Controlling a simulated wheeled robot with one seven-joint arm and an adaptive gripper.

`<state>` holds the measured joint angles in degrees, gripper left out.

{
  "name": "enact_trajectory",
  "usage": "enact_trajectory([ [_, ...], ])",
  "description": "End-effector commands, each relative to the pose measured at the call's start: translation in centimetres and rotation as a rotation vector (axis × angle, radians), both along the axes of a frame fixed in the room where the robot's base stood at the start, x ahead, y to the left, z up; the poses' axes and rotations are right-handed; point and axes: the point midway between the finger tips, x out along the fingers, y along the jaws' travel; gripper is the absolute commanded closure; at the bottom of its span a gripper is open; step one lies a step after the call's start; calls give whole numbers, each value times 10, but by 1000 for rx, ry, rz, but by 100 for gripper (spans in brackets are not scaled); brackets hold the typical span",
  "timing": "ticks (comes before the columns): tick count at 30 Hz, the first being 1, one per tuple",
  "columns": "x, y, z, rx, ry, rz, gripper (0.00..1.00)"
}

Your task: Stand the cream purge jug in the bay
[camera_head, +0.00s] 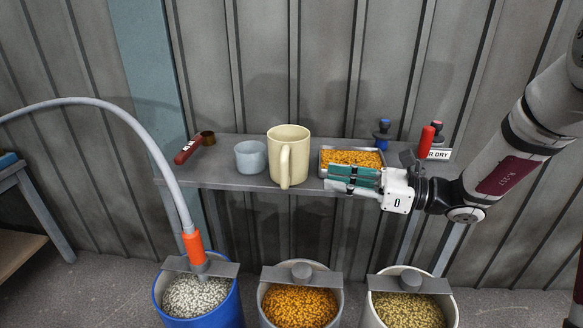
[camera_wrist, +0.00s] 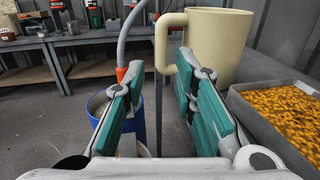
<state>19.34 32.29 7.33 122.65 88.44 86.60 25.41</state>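The cream jug (camera_head: 288,148) stands upright on the grey shelf (camera_head: 225,178), its handle facing the front. In the wrist view the jug (camera_wrist: 222,42) is ahead and to the right, with its handle (camera_wrist: 162,45) just beyond the fingertips. My gripper (camera_head: 336,179) is at the shelf's front, to the right of the jug, with its fingers pointing left. In the wrist view my gripper (camera_wrist: 160,78) is open, with nothing between its green-padded fingers. I cannot pick out which place is the bay.
A metal tray of orange pellets (camera_head: 352,158) is just behind my gripper. A grey-blue cup (camera_head: 251,157) and a red-handled scoop (camera_head: 189,149) are left of the jug. A partly hidden sign (camera_head: 438,154) is right. Pellet buckets (camera_head: 300,305) stand below; a hose (camera_head: 140,127) arches at left.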

Motion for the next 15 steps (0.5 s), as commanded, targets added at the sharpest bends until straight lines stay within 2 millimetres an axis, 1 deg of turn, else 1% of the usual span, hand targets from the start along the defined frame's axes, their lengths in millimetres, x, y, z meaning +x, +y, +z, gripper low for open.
enact_trajectory([
  [1, 1, 11, -1, -1, -1, 4, 74],
  [6, 8, 42, -1, -1, -2, 5, 74],
  [10, 13, 57, -1, -2, -2, 3, 74],
  [15, 15, 67, -1, -2, -1, 2, 74],
])
